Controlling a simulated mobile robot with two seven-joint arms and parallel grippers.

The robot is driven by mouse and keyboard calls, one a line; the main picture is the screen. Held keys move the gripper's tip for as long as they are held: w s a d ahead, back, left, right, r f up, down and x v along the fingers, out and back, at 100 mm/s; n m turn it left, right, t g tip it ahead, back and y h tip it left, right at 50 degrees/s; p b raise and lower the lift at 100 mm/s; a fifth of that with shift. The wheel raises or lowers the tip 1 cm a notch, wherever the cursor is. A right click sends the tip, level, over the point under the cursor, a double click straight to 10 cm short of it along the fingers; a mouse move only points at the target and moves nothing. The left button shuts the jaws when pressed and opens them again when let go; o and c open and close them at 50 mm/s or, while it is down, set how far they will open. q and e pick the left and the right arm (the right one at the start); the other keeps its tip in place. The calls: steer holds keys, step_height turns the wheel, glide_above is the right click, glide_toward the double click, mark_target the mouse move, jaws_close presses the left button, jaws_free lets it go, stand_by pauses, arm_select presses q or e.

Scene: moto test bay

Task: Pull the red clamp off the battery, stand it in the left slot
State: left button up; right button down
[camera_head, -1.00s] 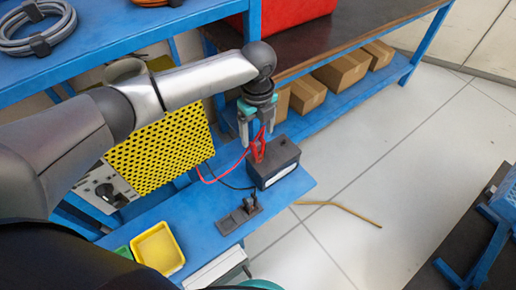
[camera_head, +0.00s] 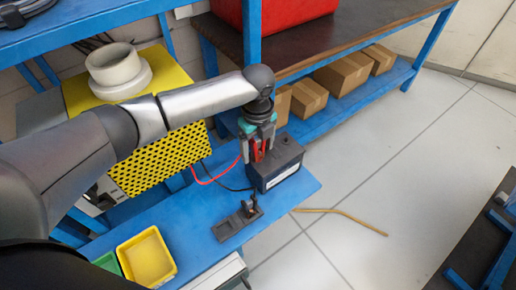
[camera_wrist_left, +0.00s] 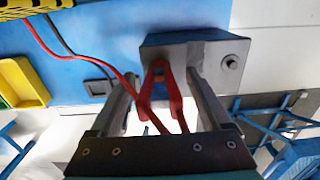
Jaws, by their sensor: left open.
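The dark battery (camera_head: 277,168) stands on the blue bench and also shows in the left wrist view (camera_wrist_left: 190,50). The red clamp (camera_head: 259,151) is upright on the battery, its red cable running left; in the left wrist view the clamp (camera_wrist_left: 160,88) shows between the fingers. My left gripper (camera_head: 259,157) is open, pointing down, with one finger on each side of the clamp; gaps show in the left wrist view (camera_wrist_left: 164,95). The dark slotted holder (camera_head: 236,224) lies in front of the battery with a dark clamp standing toward its right end. My right gripper is not in view.
A yellow tray (camera_head: 147,258) and a green tray sit at the bench's left. A yellow perforated charger housing (camera_head: 160,160) stands behind. Cardboard boxes (camera_head: 342,73) fill a low shelf. Open floor lies to the right.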

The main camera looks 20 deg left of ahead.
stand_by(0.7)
arm_select(q)
steer(key=shift+p, duration=0.45)
steer(key=shift+p, duration=0.3)
stand_by(0.3)
steer(key=shift+c, duration=0.2)
jaws_close()
stand_by(0.5)
steer(key=shift+r, duration=0.1)
steer(key=shift+r+p, duration=2.9)
steer(key=shift+p, duration=0.2)
